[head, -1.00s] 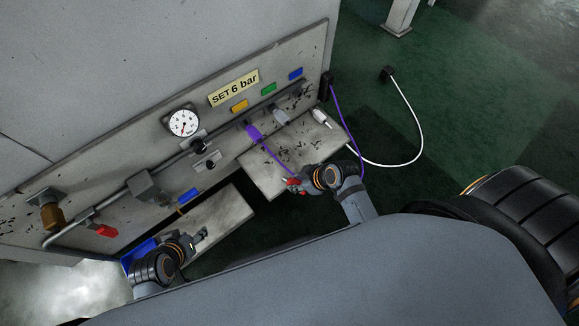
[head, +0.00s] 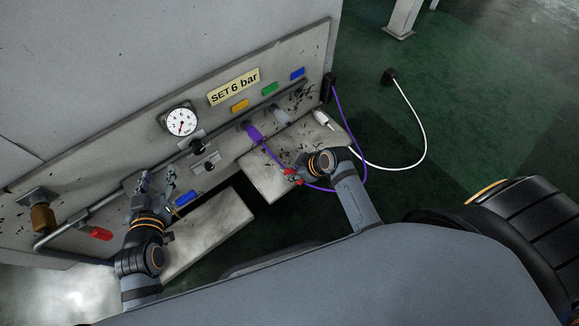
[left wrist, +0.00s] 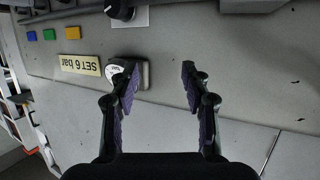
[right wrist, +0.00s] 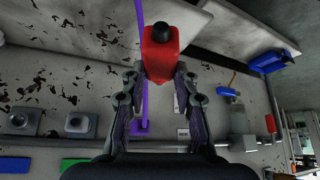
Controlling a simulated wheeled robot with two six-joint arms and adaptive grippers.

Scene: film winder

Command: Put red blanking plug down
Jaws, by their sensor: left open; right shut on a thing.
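The red blanking plug (head: 291,175) is in my right gripper (head: 297,176), over the front part of the right-hand shelf (head: 262,181). In the right wrist view the plug (right wrist: 160,54) sits between the fingertips with its black end pointing away. I cannot tell whether the plug touches the shelf. My left gripper (head: 158,182) is open and empty in front of the panel, left of the blue handle (head: 187,197).
A purple hose (head: 270,152) runs from the panel past my right gripper. A white plug (head: 322,120) with a white cable lies on the right shelf. The left shelf (head: 212,231) is bare where visible. A pressure gauge (head: 181,122) and a red lever (head: 100,233) are on the panel.

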